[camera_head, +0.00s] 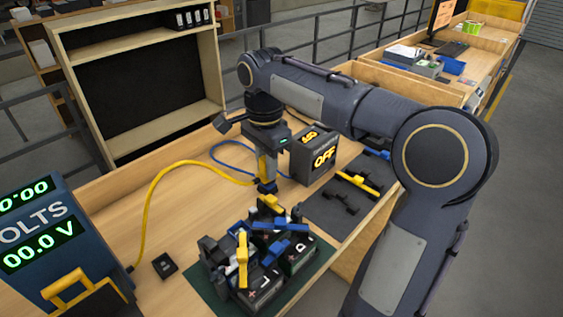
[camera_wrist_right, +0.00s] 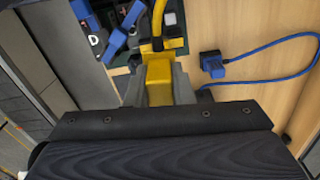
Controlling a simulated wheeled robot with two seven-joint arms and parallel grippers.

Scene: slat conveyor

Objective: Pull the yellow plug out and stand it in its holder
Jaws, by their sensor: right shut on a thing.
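My right gripper (camera_head: 267,187) comes down over the back of the battery pack (camera_head: 262,296). In the wrist view its jaws (camera_wrist_right: 158,88) are shut around the yellow plug (camera_wrist_right: 158,72), which has a yellow cable (camera_wrist_right: 172,18). In the head view the plug (camera_head: 262,166) is partly hidden by the fingers, and its cable (camera_head: 160,178) arcs left toward the volts meter. I cannot tell whether its tip is seated in the pack. Black holders (camera_head: 340,199) stand on a dark mat right of the pack; I cannot tell which belongs to the plug. My left gripper is not in view.
Yellow (camera_head: 242,262) and blue bars (camera_head: 267,225) lie on the pack. A blue plug (camera_wrist_right: 212,66) with a blue cable is on the table nearby. The OFF box (camera_head: 315,157) stands behind right, the volts meter (camera_head: 40,235) at left.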

